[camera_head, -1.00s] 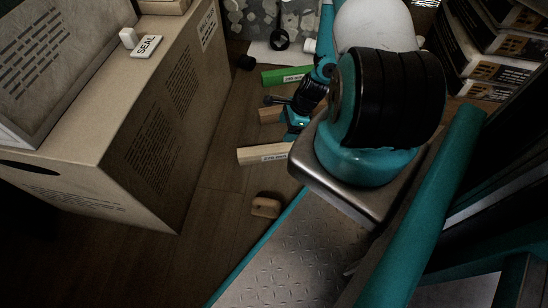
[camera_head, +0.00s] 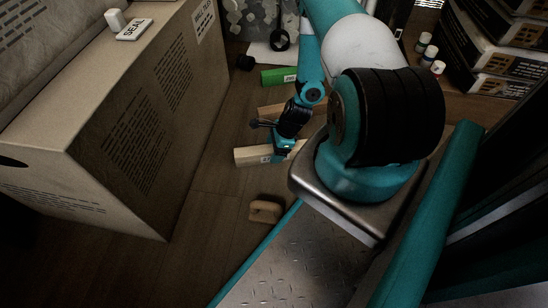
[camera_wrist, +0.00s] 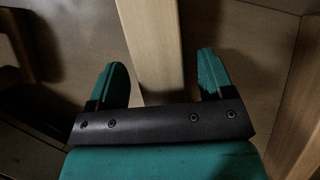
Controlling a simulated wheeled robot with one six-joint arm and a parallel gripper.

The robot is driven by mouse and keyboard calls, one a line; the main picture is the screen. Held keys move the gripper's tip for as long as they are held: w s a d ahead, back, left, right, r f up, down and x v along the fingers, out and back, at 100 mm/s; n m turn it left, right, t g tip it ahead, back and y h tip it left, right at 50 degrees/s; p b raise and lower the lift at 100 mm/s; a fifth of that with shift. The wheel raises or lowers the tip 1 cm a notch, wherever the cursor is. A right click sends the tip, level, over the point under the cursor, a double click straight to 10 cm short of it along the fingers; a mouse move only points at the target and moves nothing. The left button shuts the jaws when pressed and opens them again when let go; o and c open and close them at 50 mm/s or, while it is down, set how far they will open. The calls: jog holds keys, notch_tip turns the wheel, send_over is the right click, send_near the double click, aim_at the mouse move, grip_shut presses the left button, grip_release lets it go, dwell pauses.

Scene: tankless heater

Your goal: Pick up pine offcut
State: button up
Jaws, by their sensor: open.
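A pale wooden offcut (camera_head: 251,156) with a white label lies on the floor in the head view; the label is too small to read. In the wrist view, this pale wood (camera_wrist: 153,40) runs between the two teal fingers. My gripper (camera_wrist: 163,64) is open around it, with a gap on each side. In the head view, my gripper (camera_head: 281,157) is over the right part of the offcut and hides some of it. A second wooden piece (camera_head: 270,109) lies behind it, partly hidden by my arm.
A large cardboard carton (camera_head: 135,125) stands on the left. A green block (camera_head: 277,77) lies farther back, and a small tan block with a notch (camera_head: 265,210) lies nearer me. Stacked boxes (camera_head: 490,75) and small bottles (camera_head: 428,55) are at back right.

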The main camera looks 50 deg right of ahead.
jog(key=shift+r, duration=0.1)
jog(key=shift+c, duration=0.2)
jog(key=c, duration=1.2)
jog(key=shift+o, duration=0.2)
notch_tip(320, 180, up, 20)
jog(key=p, duration=1.1)
